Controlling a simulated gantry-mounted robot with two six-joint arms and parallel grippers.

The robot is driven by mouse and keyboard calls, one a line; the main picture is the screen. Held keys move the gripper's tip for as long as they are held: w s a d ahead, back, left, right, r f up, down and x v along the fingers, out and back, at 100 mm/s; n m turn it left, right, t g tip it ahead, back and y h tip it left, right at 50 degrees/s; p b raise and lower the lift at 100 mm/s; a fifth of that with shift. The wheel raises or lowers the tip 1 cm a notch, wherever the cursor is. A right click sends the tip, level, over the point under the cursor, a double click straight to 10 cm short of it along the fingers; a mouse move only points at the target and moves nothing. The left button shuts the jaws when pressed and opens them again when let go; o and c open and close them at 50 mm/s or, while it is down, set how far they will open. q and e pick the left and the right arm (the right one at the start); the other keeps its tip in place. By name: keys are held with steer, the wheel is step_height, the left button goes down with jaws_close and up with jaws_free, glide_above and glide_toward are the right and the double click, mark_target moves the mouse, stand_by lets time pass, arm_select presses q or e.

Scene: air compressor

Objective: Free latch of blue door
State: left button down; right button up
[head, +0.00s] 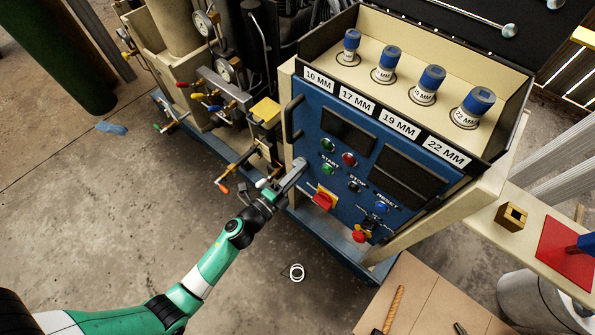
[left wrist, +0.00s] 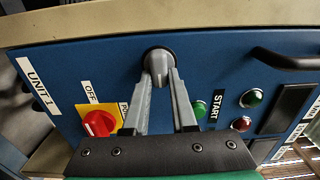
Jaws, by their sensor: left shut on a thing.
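The blue door (head: 311,115) is the front panel of the compressor's control box and looks closed in the head view. In the left wrist view the blue door (left wrist: 225,68) fills most of the picture. My left gripper (head: 291,174) reaches its lower left edge. In the left wrist view my left gripper (left wrist: 161,78) has both grey fingers closed on a round dark latch (left wrist: 158,60) on the door face. The fingers hide part of the latch, so its turn angle cannot be told. My right gripper is not in view.
A black handle (head: 291,118) stands out from the door's left side. A red switch on a yellow plate (head: 323,199) and several buttons sit near the latch. Pipes and coloured valves (head: 215,88) crowd the left. Open concrete floor (head: 150,190) lies in front.

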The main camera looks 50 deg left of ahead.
arm_select(q)
steer(key=shift+m, duration=0.3)
steer(key=c, duration=0.7)
jaws_free()
steer(key=s, duration=0.7)
steer(key=s+d+p, duration=0.1)
steer(key=s, duration=0.3)
steer(key=shift+s, duration=0.3)
